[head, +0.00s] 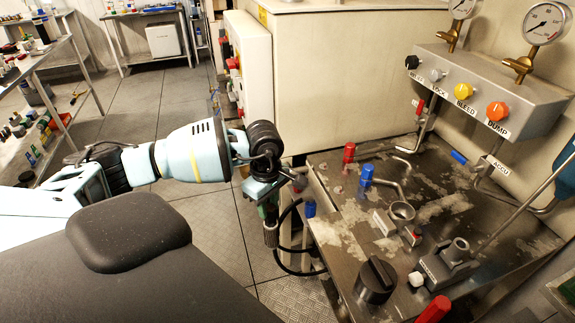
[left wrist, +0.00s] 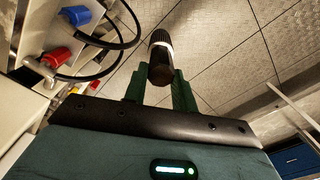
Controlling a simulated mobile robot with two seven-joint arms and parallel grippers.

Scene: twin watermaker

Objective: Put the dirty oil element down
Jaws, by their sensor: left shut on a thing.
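My left gripper (head: 268,210) is shut on the dirty oil element (head: 271,235), a small dark cylinder with a ribbed side. It hangs just left of the metal bench, above the floor. In the left wrist view the element (left wrist: 160,58) sits between the two green fingers (left wrist: 160,92), its dark end towards the camera. It appears clear of any surface. My right gripper is not in view.
A black hose (head: 281,255) loops beside the element. A valve panel (head: 480,90) with gauges stands behind. Tiled floor (head: 215,225) lies open at left.

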